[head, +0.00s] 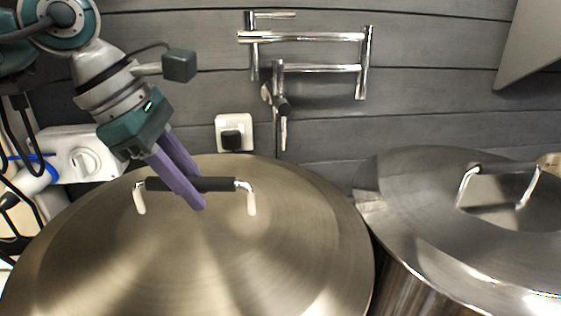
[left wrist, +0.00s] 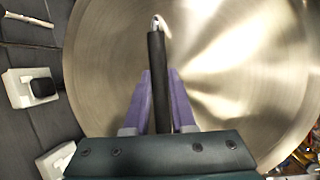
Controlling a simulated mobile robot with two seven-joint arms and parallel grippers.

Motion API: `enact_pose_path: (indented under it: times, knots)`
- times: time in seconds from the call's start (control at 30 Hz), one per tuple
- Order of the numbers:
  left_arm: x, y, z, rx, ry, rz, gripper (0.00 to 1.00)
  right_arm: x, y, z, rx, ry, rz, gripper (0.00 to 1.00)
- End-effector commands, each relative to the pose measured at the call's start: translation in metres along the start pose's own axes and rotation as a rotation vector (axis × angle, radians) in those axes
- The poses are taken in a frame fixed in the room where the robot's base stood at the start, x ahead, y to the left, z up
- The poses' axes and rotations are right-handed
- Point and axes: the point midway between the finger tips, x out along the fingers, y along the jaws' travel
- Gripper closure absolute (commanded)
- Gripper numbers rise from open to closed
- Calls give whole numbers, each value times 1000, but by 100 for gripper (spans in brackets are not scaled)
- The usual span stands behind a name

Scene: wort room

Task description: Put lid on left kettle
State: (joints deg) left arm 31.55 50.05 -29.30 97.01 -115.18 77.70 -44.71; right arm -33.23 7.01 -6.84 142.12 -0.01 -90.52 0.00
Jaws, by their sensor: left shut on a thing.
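A large domed metal lid (head: 290,235) fills the lower left of the head view. Its black handle (head: 218,184) stands on two bright metal brackets. My left gripper (head: 188,186) comes from the upper left, its purple fingers shut around the black handle. In the left wrist view the handle (left wrist: 157,70) runs between the two fingers (left wrist: 160,105), with the lid (left wrist: 215,50) behind it. What lies under this lid is hidden, so I cannot tell how it sits on the left kettle. My right gripper does not show.
A second large kettle with a metal lid (head: 415,205) stands close on the right. A folding wall tap (head: 310,38) hangs above and behind. A black plug in a white socket (head: 234,133) is on the grey plank wall. A white box with a knob (head: 90,155) is at left.

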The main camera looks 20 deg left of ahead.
Motion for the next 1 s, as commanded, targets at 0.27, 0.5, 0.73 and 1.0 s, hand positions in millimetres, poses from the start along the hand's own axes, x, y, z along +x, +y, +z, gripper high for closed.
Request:
enact_pose_path:
  times: [0.27, 0.5, 0.73, 1.0]
  knots:
    - [30, -6, -12, 0, -4, 3, 100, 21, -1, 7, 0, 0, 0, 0]
    - [53, -10, -21, 3, -4, 5, 100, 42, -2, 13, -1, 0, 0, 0]
    - [58, -11, -23, 2, -5, 5, 100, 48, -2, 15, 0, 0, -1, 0]
    - [58, -11, -23, 2, -5, 5, 72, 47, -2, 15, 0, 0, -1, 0]
